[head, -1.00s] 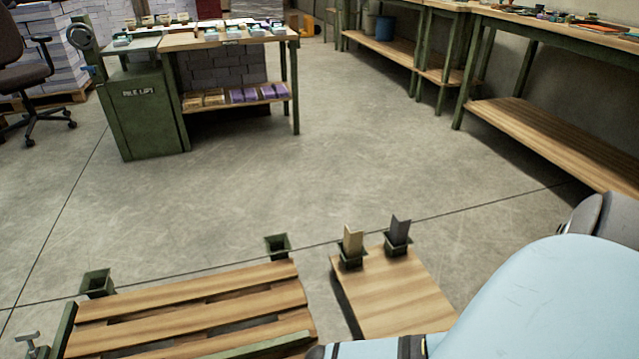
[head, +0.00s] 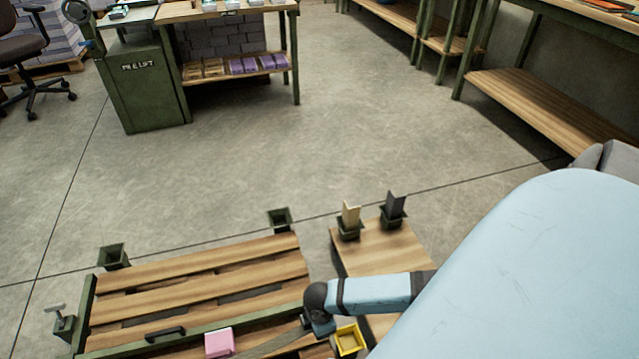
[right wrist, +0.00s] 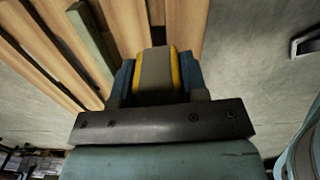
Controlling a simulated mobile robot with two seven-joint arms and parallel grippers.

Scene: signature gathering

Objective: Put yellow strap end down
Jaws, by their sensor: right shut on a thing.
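My right gripper (head: 324,328) is low over the front right of the slatted wooden platform. In the right wrist view its two blue fingers (right wrist: 155,84) are shut on the yellow strap end (right wrist: 176,66), a grey-tan block with yellow edges. A yellow, box-like piece (head: 348,341) shows beside the gripper in the head view, near the platform's right edge. A grey strap-like band (head: 272,346) lies left of the gripper. A pink block (head: 219,343) is farther left on the platform. My left gripper is not in view.
The slatted platform (head: 200,268) has green corner sockets and a green bar with a dark handle (head: 165,334). A small wooden board (head: 378,250) to its right carries two upright pieces in holders. The floor beyond is clear up to the benches.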

